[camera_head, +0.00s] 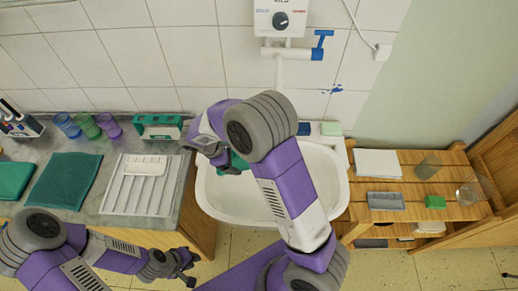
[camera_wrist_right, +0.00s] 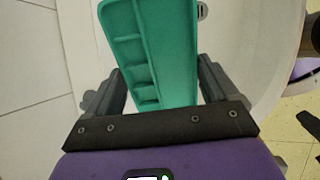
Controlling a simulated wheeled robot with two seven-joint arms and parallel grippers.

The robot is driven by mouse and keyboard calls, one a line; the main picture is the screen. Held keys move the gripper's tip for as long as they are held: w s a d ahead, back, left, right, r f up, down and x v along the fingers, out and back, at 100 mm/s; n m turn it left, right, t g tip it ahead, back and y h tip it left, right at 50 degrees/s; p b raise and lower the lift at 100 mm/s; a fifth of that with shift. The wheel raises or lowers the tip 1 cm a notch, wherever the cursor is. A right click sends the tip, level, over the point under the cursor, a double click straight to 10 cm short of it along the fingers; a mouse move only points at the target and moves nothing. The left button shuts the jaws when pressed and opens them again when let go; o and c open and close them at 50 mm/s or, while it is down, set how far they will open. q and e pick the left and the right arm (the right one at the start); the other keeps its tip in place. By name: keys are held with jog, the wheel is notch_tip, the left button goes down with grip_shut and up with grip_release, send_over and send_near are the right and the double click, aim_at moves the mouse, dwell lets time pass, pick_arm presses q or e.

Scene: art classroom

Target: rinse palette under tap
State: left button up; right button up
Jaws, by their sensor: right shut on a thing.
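My right gripper (camera_wrist_right: 160,85) is shut on a green palette (camera_wrist_right: 176,45), with a row of compartments along its left part in the wrist view. In the head view the right gripper (camera_head: 228,158) is over the left side of the white sink (camera_head: 335,190), and only a bit of the palette (camera_head: 239,162) shows. The tap (camera_head: 287,52) is on the wall, with a blue handle (camera_head: 320,42); its lower end is hidden behind my right arm. No water is visible. My left gripper (camera_head: 190,270) is open and empty, low in front of the counter.
The counter on the left holds a white drying rack (camera_head: 115,195), a dark green cloth (camera_head: 65,180), coloured cups (camera_head: 88,125) and a green caddy (camera_head: 158,127). A wooden shelf (camera_head: 440,205) with small items stands right of the sink. A sponge (camera_head: 331,128) lies on the sink's back edge.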

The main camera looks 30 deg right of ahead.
jog(key=shift+w+a+r+p, duration=0.1)
jog(key=shift+a+r+p, duration=0.8)
jog(key=shift+a, duration=0.25)
jog(key=shift+w+a+r+p, duration=0.1)
jog(key=shift+a+r+p, duration=0.55)
jog(key=shift+a+r, duration=0.4)
jog(key=shift+f, duration=0.1)
